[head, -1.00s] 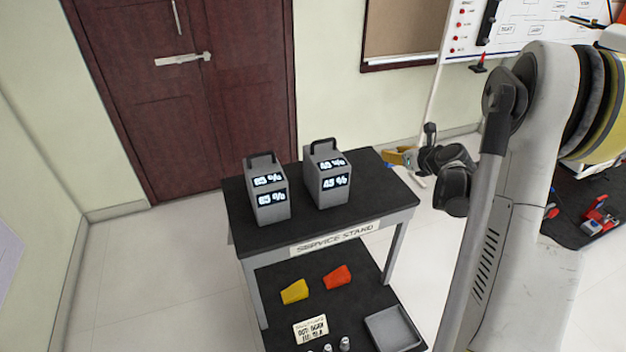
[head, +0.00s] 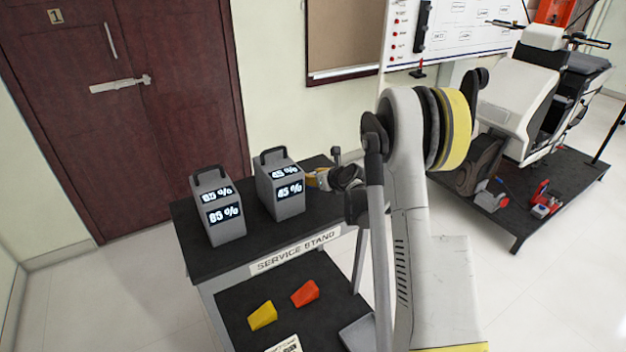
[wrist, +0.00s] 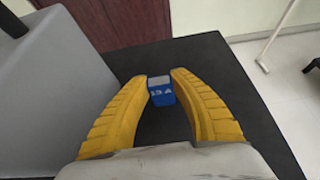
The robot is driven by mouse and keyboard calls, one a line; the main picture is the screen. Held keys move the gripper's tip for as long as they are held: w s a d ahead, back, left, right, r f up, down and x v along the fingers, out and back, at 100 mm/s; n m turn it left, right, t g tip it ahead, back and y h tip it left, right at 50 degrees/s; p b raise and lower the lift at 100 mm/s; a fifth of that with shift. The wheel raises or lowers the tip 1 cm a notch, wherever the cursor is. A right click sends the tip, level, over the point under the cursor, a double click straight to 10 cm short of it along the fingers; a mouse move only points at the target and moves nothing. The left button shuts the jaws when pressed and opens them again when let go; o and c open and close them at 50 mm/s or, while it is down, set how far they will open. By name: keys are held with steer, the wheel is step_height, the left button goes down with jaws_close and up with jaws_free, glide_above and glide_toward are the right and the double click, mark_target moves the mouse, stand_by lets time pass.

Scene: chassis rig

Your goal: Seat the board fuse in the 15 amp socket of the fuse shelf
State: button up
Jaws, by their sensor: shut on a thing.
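My gripper (wrist: 159,95) has two yellow fingers. In the wrist view they are shut on a small blue block with a grey top and white lettering, apparently the board fuse (wrist: 161,92). The lettering is too small to read surely. In the head view my gripper (head: 314,179) is over the right part of the service stand (head: 215,262), close beside the box reading 45 %. The fuse cannot be made out there. I cannot identify the fuse shelf or its 15 amp socket in either view.
Two grey handled boxes stand on the stand's top: one reads 85 % (head: 226,232), the other 45 % (head: 289,206). Yellow (head: 262,316) and orange (head: 305,293) wedges lie on its lower shelf.

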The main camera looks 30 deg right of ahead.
steer(key=shift+r, duration=0.15)
steer(key=shift+f, duration=0.2)
steer(key=o, duration=0.9)
